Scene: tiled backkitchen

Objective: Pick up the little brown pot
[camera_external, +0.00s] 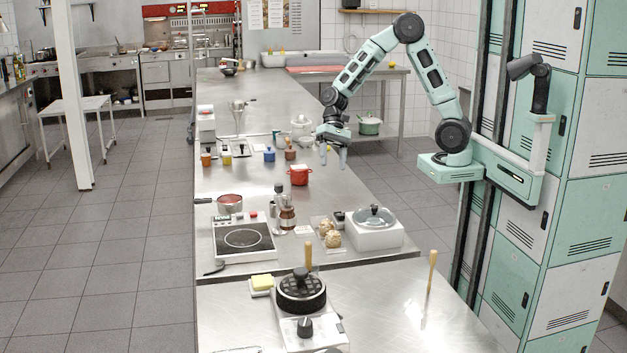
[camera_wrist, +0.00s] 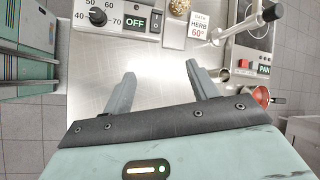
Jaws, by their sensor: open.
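A little brown pot (camera_external: 290,154) stands on the steel counter in the external view, between a small blue pot (camera_external: 269,154) and my gripper. My gripper (camera_external: 333,158) hangs above the counter's right side, to the right of the brown pot, fingers pointing down. In the wrist view my gripper (camera_wrist: 161,70) has its two fingers spread, with only bare steel showing between them. I cannot make out the brown pot in the wrist view.
A red pot (camera_external: 299,176) stands in front of the brown pot. A yellow pot (camera_external: 226,158) and an orange-brown pot (camera_external: 206,160) stand further left. A hotplate (camera_external: 243,240) and a white appliance with a glass lid (camera_external: 374,217) stand nearer the camera.

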